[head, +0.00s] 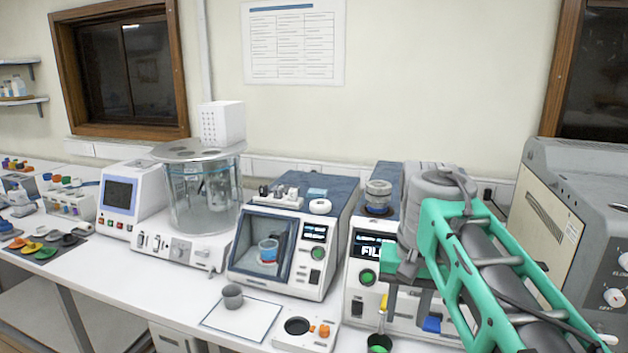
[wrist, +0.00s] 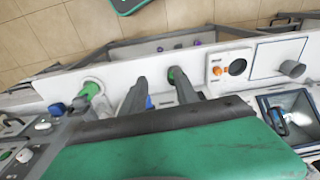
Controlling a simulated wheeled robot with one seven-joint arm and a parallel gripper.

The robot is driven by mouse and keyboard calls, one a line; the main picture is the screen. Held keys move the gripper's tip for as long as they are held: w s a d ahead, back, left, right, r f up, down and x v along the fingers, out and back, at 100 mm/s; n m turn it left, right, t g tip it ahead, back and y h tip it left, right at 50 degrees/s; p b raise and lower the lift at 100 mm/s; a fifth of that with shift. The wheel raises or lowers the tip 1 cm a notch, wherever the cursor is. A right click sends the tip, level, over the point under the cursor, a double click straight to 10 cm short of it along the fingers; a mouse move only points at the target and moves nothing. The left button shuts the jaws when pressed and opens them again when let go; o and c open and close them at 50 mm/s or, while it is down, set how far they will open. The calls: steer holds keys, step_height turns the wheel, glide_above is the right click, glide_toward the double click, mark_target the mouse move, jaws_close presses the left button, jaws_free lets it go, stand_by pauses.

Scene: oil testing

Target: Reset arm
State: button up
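My arm (head: 485,262), in a green frame, reaches in from the lower right of the head view, over the right part of the bench. Its end hangs in front of a box-shaped instrument with a lit display (head: 370,247). In the wrist view my gripper (wrist: 157,85) shows two dark fingers spread apart over the bench's front strip. Nothing shows held between them. A small blue object (head: 432,324) and a yellow-topped item in a green holder (head: 379,343) are below and near the arm's end.
A white bench (head: 125,288) carries several instruments, including a glass-jar bath (head: 205,190) and a blue-topped unit with a window (head: 285,240). A grey cup (head: 232,297) stands on a white pad (head: 243,318). A large beige machine (head: 545,215) stands right of my arm.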

step_height(320, 180, down, 11)
steer(key=w+n+t, duration=0.1)
steer(key=w+n, duration=0.1)
steer(key=s+f+n+t, duration=0.1)
steer(key=s+f, duration=0.4)
steer(key=s, duration=0.6)
steer(key=shift+s+a, duration=0.15)
steer(key=shift+a, duration=0.3)
stand_by(1.7)
